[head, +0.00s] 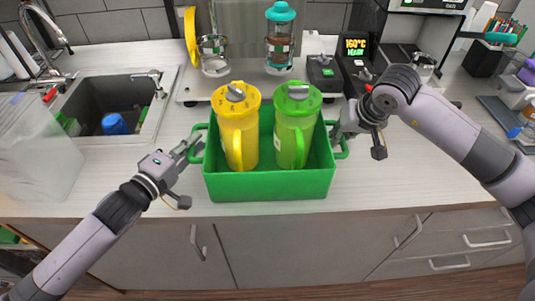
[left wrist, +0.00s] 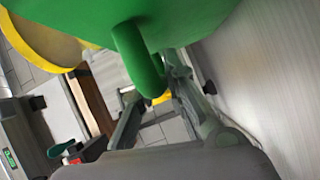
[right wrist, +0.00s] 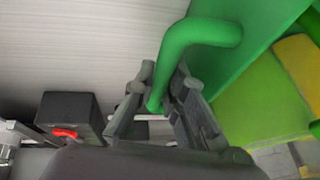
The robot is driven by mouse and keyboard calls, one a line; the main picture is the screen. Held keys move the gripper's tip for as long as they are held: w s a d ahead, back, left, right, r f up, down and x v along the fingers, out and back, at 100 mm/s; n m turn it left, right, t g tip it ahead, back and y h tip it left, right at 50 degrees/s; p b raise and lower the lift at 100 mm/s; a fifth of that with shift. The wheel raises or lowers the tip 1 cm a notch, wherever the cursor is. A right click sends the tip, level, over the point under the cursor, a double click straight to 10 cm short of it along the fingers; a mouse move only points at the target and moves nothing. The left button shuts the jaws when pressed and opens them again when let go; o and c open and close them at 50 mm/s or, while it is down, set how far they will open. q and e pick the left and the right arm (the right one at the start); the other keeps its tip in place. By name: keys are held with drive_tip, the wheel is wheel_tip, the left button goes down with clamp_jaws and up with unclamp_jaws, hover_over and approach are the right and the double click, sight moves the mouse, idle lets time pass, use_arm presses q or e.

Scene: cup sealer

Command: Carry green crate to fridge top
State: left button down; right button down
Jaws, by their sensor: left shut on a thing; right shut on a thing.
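The green crate (head: 268,186) is at the front of the counter, upright, with a yellow pitcher (head: 237,128) and a green pitcher (head: 295,128) standing in it. I cannot tell whether its base touches the counter. My left gripper (head: 194,148) is shut on the crate's left handle, which also shows in the left wrist view (left wrist: 138,60). My right gripper (head: 338,134) is shut on the right handle, which shows in the right wrist view (right wrist: 190,42). The fridge top is not recognisable in any view.
A sink (head: 112,105) holding a blue item is at the left, with a clear container (head: 35,150) before it. The counter right of the crate (head: 430,170) is mostly bare.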

use_arm(q)
drive_tip(key=shift+r, duration=0.3)
use_arm(e)
drive_tip(key=shift+w+r, duration=0.15)
drive_tip(key=shift+r, duration=0.15)
